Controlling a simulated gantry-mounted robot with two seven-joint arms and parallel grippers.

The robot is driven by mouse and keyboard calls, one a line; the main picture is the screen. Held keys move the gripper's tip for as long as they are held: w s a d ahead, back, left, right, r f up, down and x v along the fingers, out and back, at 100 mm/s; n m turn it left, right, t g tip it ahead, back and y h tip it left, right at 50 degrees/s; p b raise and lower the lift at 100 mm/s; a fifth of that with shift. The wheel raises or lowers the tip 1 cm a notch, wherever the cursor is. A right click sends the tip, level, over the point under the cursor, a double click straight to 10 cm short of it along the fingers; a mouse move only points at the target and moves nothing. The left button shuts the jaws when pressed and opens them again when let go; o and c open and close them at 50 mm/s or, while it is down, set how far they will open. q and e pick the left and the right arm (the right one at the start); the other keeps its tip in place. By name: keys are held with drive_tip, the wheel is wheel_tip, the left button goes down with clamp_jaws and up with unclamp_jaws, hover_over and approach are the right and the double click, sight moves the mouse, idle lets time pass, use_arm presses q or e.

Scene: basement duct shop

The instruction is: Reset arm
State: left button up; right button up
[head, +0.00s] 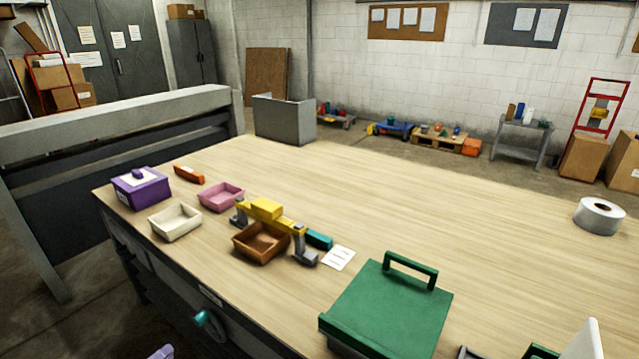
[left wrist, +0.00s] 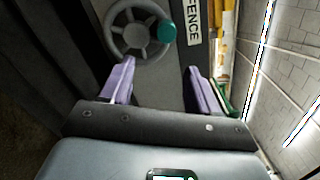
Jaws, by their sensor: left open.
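My left gripper (head: 160,352) shows only as a purple tip at the bottom edge of the head view. In the left wrist view the left gripper (left wrist: 159,80) has two purple fingers spread wide with nothing between them. Beyond the fingers is a grey handwheel (left wrist: 133,36) with a teal knob (left wrist: 167,32), beside a "FENCE" label (left wrist: 193,22). The knob (head: 202,318) also shows on the table's front side in the head view. The fingers look apart from the wheel. I cannot make out my right gripper.
The wooden table (head: 480,230) holds a purple box (head: 141,190), cream tray (head: 175,222), pink tray (head: 221,197), brown tray (head: 261,243), a yellow-and-grey bridge-like piece (head: 266,209), a green-lidded box (head: 388,308) and a tape roll (head: 599,215). The table's back middle is clear.

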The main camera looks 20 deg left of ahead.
use_arm(q)
drive_tip(key=s+d+r+n+y+p, duration=0.1)
drive_tip(key=d+n+p, duration=0.3)
drive_tip(key=d, duration=0.8)
drive_tip(key=d+r+n+y+p, duration=0.1)
drive_tip(key=d+n+y, duration=0.1)
drive_tip(key=d+n, duration=0.65)
drive_tip(key=s+d+r+n+g+p, duration=0.1)
drive_tip(key=d+r+n+g, duration=0.25)
drive_tip(key=d, duration=0.35)
drive_tip(key=s+d+r+n+g+p, duration=0.1)
drive_tip(key=d+r+n+g+p, duration=0.2)
drive_tip(key=d, duration=0.4)
drive_tip(key=s+d+r+n+g+b, duration=0.1)
drive_tip(key=s+r+n+g, duration=0.1)
drive_tip(key=s+g, duration=0.3)
drive_tip(key=s+d+r+n+g, duration=0.1)
drive_tip(key=s+d+r+g, duration=0.15)
drive_tip(key=s, duration=0.45)
wheel_tip(320, 180, up, 37)
drive_tip(key=p, duration=3.7)
drive_tip(key=shift+w+a+n+p, duration=0.2)
drive_tip(key=shift+a+n+p, duration=0.1)
drive_tip(key=shift+a+n, duration=0.1)
